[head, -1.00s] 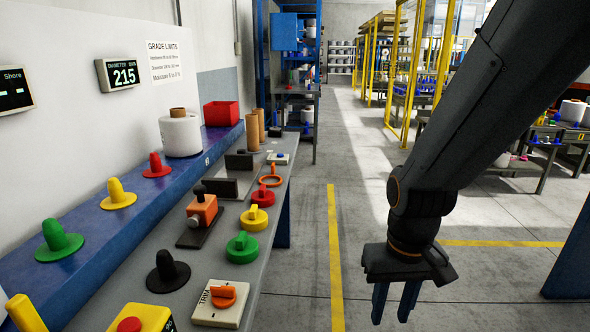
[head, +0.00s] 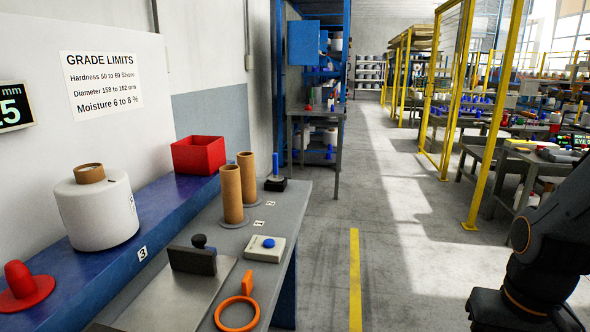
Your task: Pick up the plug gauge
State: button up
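A blue upright pin on a black block, which looks like the plug gauge (head: 275,168), stands at the far end of the grey bench, right of two brown cardboard tubes (head: 239,188). No label confirms what it is. The top of my gripper (head: 508,310) shows at the bottom right corner, over the floor and well away from the bench. Its fingers are cut off by the frame edge, so whether it is open or holds anything is hidden.
On the bench (head: 214,237) are a black-handled block on a metal plate (head: 193,260), a blue-button box (head: 264,248) and an orange ring (head: 238,313). The blue shelf (head: 113,267) holds a white bobbin (head: 97,210), red bin (head: 199,155) and red cone (head: 26,286). The aisle is clear.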

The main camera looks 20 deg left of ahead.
aim_at(275, 178)
jog(key=u, duration=0.3)
jog(key=i, duration=1.7)
jog(key=u, duration=0.4)
